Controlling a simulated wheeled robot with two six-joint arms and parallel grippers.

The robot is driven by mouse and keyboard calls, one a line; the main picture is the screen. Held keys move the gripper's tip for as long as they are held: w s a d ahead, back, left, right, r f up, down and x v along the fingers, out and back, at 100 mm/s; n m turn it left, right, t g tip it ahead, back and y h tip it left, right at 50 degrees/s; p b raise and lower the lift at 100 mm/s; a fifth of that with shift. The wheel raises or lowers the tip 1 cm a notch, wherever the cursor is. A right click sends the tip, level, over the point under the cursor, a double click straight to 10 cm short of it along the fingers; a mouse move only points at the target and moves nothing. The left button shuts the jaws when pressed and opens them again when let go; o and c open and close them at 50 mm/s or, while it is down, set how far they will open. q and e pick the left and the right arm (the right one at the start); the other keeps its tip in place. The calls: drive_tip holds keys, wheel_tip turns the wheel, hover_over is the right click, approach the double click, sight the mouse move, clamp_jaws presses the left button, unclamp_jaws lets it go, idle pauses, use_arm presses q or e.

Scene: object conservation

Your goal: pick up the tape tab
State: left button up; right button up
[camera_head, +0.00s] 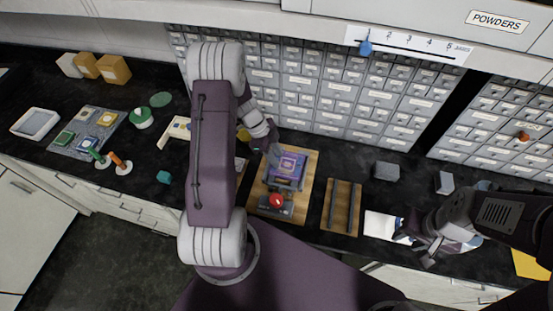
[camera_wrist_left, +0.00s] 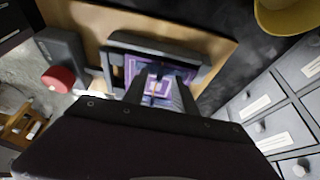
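I cannot make out a tape tab for certain in either view. A purple patterned tile (camera_head: 287,166) sits in a dark grey frame on a wooden board (camera_head: 299,201); the tile also shows in the left wrist view (camera_wrist_left: 158,87). My left gripper (camera_head: 274,150) is at the tile's far left corner in the head view. In the left wrist view its two fingers (camera_wrist_left: 161,76) stand apart, with the tile showing between them and nothing clearly held. My right gripper (camera_head: 420,246) is low at the right, beside a white sheet (camera_head: 384,226); its fingertips are unclear.
A red button (camera_head: 276,200) is in front of the frame. Two dark rails on a board (camera_head: 329,207) and a grey block (camera_head: 386,171) stand to the right. Drawer cabinets line the back.

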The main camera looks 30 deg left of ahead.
use_arm(q)
drive_tip(key=shift+s+r, duration=0.1)
drive_tip(key=shift+s, duration=0.05)
clamp_jaws()
drive_tip(key=shift+r, duration=0.35)
drive_tip(key=r, duration=0.2)
drive_tip(key=d+r+b, duration=0.1)
drive_tip(key=shift+r, duration=0.35)
drive_tip(key=s+d+r+b, duration=0.2)
drive_tip(key=d+r, duration=0.4)
drive_tip(key=d, duration=0.4)
drive_tip(key=shift+s+r, duration=0.3)
drive_tip(key=shift+s, duration=0.4)
